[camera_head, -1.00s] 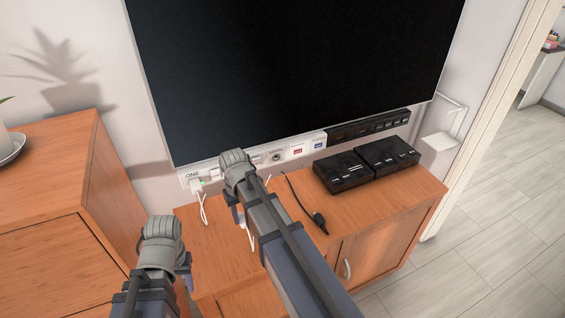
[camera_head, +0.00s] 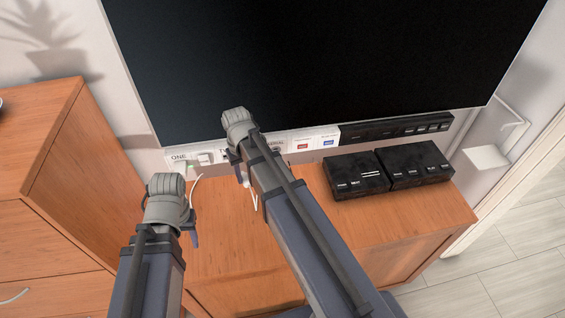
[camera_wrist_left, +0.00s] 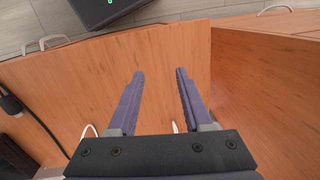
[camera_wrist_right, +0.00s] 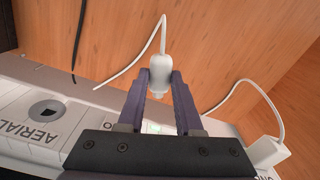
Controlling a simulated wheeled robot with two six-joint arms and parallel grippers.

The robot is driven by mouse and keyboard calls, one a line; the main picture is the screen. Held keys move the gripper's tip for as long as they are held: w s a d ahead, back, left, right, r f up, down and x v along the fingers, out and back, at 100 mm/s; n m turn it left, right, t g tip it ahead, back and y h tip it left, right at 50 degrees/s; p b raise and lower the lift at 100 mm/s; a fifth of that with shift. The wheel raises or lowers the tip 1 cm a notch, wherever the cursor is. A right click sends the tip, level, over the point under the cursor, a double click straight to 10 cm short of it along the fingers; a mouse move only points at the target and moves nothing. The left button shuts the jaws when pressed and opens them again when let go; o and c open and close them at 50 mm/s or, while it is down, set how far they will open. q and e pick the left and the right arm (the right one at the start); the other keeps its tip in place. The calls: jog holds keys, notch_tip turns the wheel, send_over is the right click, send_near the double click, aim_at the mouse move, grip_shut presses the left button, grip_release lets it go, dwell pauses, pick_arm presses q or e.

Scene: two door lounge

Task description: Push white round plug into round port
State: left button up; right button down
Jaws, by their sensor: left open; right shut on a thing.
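My right gripper (camera_wrist_right: 160,80) is shut on a white plug (camera_wrist_right: 160,66), with a white cable running from its far end. It holds the plug over the wooden top, just in front of the white port panel (camera_wrist_right: 15,120). A dark round port (camera_wrist_right: 45,108) beside the "AERIAL" label is left of the held plug in the right wrist view. The held plug is hidden by my right arm in the head view. My left gripper (camera_wrist_left: 159,75) is open and empty above the wooden cabinet; in the head view its wrist is left of my right arm.
A second white plug (camera_wrist_right: 266,151) sits at the panel's "ONE" end with its cable looping. A black cable (camera_wrist_right: 77,45) hangs near the port. Two black boxes (camera_head: 355,172) stand on the cabinet top (camera_head: 330,225), below the large screen (camera_head: 320,60). A taller cabinet (camera_head: 45,140) stands left.

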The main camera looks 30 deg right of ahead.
pick_arm(q)
jog(key=shift+o, duration=0.7)
jog(key=shift+r, duration=0.1)
pick_arm(e)
jog(key=shift+d+r, duration=0.15)
pick_arm(q)
jog(key=shift+o, duration=0.8)
notch_tip(320, 180, up, 4)
jog(key=p, duration=0.4)
jog(key=shift+r+p, duration=0.25)
jog(key=shift+p, duration=0.1)
pick_arm(e)
jog(key=s+d+r+m, duration=0.1)
jog(key=s+d+r, duration=0.1)
jog(key=d, duration=0.3)
jog(key=s+d+r+m, duration=0.2)
jog(key=s+d, duration=0.1)
jog(key=d, duration=0.1)
jog(key=shift+s+d+r, duration=0.25)
jog(key=shift+d, duration=0.1)
